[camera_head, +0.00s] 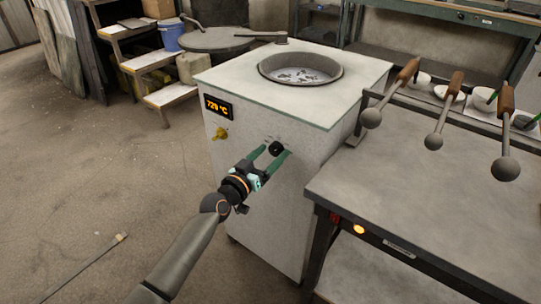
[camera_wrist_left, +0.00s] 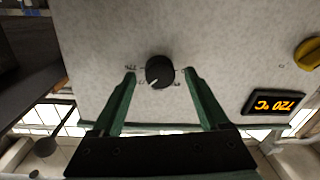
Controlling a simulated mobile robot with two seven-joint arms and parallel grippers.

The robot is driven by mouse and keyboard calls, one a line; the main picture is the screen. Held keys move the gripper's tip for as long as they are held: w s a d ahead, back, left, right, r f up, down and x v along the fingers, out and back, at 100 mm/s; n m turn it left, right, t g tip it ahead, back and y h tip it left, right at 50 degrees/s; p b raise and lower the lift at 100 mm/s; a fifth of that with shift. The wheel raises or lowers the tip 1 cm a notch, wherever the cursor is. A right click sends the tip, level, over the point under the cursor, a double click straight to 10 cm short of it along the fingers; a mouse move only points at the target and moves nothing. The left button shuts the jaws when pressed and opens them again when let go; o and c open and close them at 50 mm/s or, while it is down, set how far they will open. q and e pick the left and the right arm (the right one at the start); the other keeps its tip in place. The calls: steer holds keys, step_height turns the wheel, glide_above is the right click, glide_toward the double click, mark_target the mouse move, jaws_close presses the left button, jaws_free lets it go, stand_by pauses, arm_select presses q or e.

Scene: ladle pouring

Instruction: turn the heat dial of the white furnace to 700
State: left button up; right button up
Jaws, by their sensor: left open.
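The white furnace (camera_head: 330,112) stands in the middle of the head view, with an open round pot in its top. Its display (camera_head: 217,107) glows orange and reads 720 °C; it shows upside down in the left wrist view (camera_wrist_left: 272,102). The black heat dial (camera_head: 276,148) is on the front panel; in the left wrist view the dial (camera_wrist_left: 160,72) has a white pointer mark, and the scale marks around it are too small to read. My left gripper (camera_head: 272,156) is open, its green fingers on either side of the dial, apart from it. My right gripper is not in view.
A yellow knob (camera_head: 221,133) sits on the panel below the display. A workbench (camera_head: 430,185) with several ladles on a rack stands close at the right. Wooden steps (camera_head: 155,65) and a blue bucket (camera_head: 170,35) are behind left. The floor at left is mostly clear.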

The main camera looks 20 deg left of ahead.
arm_select(q)
steer(key=shift+w+d, duration=0.1)
steer(key=shift+w, duration=0.05)
jaws_close()
stand_by(0.6)
